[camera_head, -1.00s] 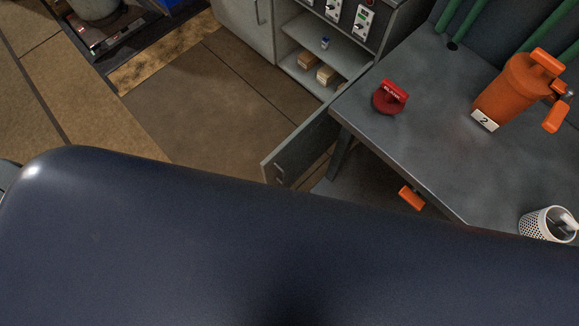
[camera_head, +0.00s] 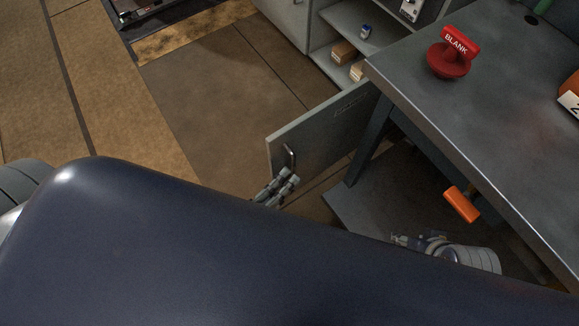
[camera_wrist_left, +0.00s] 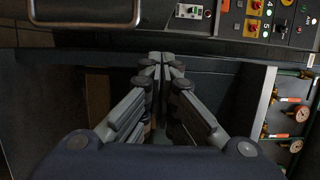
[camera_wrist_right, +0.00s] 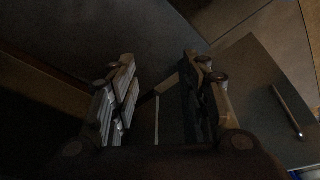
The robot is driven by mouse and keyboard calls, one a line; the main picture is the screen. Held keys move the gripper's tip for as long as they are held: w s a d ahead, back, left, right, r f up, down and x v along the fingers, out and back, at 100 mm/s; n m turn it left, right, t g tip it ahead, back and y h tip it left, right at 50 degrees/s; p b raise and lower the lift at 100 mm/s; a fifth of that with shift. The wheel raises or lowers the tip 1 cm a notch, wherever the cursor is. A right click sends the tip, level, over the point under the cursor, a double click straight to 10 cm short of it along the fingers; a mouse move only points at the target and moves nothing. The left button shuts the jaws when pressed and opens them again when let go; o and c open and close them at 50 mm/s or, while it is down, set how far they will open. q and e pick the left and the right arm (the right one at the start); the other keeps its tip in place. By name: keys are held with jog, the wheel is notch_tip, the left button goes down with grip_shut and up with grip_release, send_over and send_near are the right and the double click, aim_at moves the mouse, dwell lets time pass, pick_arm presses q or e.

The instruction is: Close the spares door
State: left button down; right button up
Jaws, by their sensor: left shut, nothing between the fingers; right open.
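The spares door (camera_head: 325,132) is a grey panel standing wide open from the low cabinet in the head view. Its dark bar handle (camera_head: 290,156) is near the free edge. My left gripper (camera_head: 289,176) is shut and empty, just below the handle in the picture; I cannot tell whether it touches the door. Its closed fingers also show in the left wrist view (camera_wrist_left: 167,62). My right gripper (camera_head: 397,240) is below the workbench, right of the door. In the right wrist view its fingers (camera_wrist_right: 160,75) are apart and empty, with a grey panel and bar handle to the right.
The cabinet shelves (camera_head: 335,25) hold small boxes and a blue item. The workbench (camera_head: 430,110) overhangs near the door's hinge side, with a red BLANK piece (camera_head: 449,55) on top. An orange handle (camera_head: 461,204) sticks out below its edge. Open floor (camera_head: 215,90) lies left of the door.

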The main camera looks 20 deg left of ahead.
pick_arm(q)
jog(key=w+b, duration=0.2)
jog(key=w, duration=0.8)
jog(key=shift+w, duration=0.25)
pick_arm(e)
jog(key=w+a+r+t+y, duration=0.1)
jog(key=w+a+t, duration=0.1)
jog(key=w+t, duration=0.2)
jog(key=w, duration=0.3)
jog(key=shift+w+a+r, duration=0.2)
jog(key=shift+w+r, duration=0.05)
jog(key=shift+w, duration=0.1)
